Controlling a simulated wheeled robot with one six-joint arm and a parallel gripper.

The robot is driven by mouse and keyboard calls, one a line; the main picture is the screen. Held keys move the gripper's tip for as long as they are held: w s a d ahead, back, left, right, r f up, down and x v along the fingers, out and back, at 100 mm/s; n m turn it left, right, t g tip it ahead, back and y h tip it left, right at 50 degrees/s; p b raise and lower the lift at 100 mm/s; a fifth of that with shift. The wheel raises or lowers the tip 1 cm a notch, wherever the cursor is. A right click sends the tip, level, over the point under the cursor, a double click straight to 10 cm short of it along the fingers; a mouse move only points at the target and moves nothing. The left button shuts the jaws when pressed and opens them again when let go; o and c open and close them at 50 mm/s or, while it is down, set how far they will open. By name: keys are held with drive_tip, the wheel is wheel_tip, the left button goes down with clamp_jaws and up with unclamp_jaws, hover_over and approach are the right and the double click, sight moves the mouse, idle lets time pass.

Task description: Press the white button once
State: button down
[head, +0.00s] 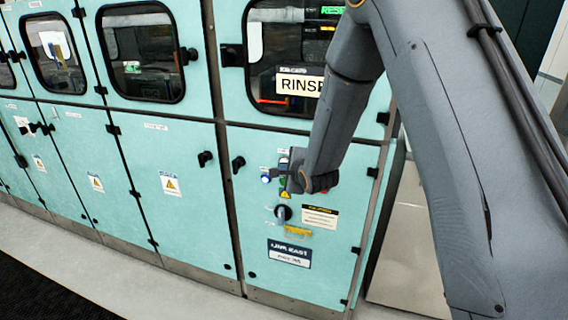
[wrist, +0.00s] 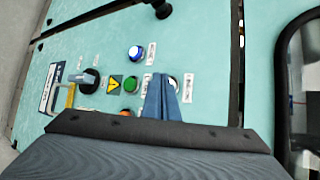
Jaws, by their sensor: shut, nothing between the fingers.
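The white button (wrist: 174,81) is on the teal cabinet panel. In the wrist view it shows just right of my fingertips, partly hidden behind them. My gripper (wrist: 160,76) is shut and empty, its blue-grey fingers pointing at the panel beside the button. I cannot tell whether the tips touch the button or the panel. In the head view my gripper (head: 293,183) is in front of the button group and hides part of it.
A blue button (wrist: 135,53), a green button (wrist: 130,85) and an orange-red button (wrist: 127,113) are close by. A yellow warning triangle (wrist: 114,82), a rotary switch (wrist: 90,80) and a yellow handle (wrist: 70,97) are left of them. A windowed door (head: 290,60) is above.

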drive_tip(key=shift+s+a, duration=0.2)
drive_tip(key=shift+s, duration=0.25)
drive_tip(key=shift+s+a+p, duration=0.2)
drive_tip(key=shift+s+a, duration=0.1)
drive_tip(key=shift+s, duration=0.5)
drive_tip(key=shift+s+a+p, duration=0.25)
drive_tip(key=shift+s, duration=0.55)
drive_tip(key=shift+s+a+p, duration=0.2)
drive_tip(key=shift+s+a, duration=0.1)
drive_tip(key=shift+s, duration=0.5)
drive_tip(key=s+d+n+g+h, duration=0.3)
drive_tip(key=s+d+n+g, duration=0.2)
drive_tip(key=s+d+n, duration=0.6)
drive_tip(key=s+d+r+n+g, duration=0.1)
drive_tip(key=s+d+n+g, duration=0.2)
drive_tip(key=s, duration=0.6)
drive_tip(key=s+d+r+n+g+h, duration=0.1)
drive_tip(key=s+d, duration=0.4)
drive_tip(key=s, duration=0.5)
drive_tip(key=n+g, duration=0.1)
drive_tip(key=n, duration=0.1)
drive_tip(key=shift+s+d+n+g+b, duration=0.25)
drive_tip(key=shift+d+n+g+b, duration=0.05)
drive_tip(key=shift+d+n+g, duration=0.1)
